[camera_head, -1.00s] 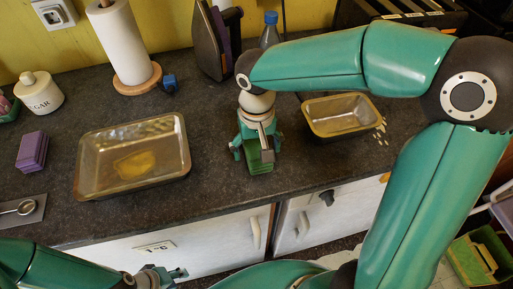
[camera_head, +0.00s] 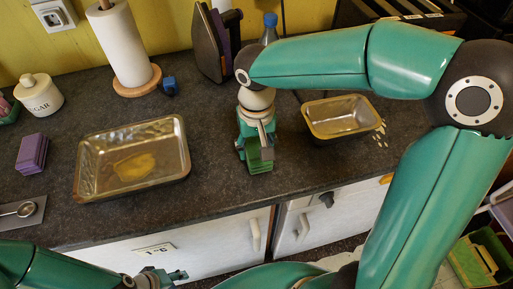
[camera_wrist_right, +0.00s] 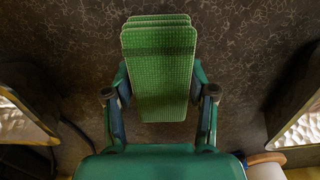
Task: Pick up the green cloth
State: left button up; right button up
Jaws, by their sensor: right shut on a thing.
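The green cloth (camera_head: 258,165) is a folded, stacked green pad at the counter's front middle. In the right wrist view the green cloth (camera_wrist_right: 159,62) lies between the two fingers, its textured top facing the camera. My right gripper (camera_head: 256,154) points down over it, and in the wrist view the right gripper (camera_wrist_right: 160,97) has a finger against each long side, shut on it. Whether the cloth is clear of the counter I cannot tell. My left gripper (camera_head: 176,274) is low at the bottom of the head view, in front of the cabinets, away from the cloth; its fingers are too small to judge.
A metal baking tray (camera_head: 92,170) stands left of the cloth and a loaf tin (camera_head: 341,132) to its right. Purple folded cloths (camera_head: 32,153), a sugar jar (camera_head: 39,95), a paper towel roll (camera_head: 123,45) and a blue-capped bottle (camera_head: 270,31) stand further off. The front edge is close.

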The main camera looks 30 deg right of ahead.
aim_at(257, 145)
notch_tip(257, 145, up, 19)
jog(key=p, duration=0.1)
jog(key=shift+p, duration=0.4)
jog(key=o, duration=0.3)
jog(key=shift+c, duration=1.4)
jog(key=shift+f, duration=0.1)
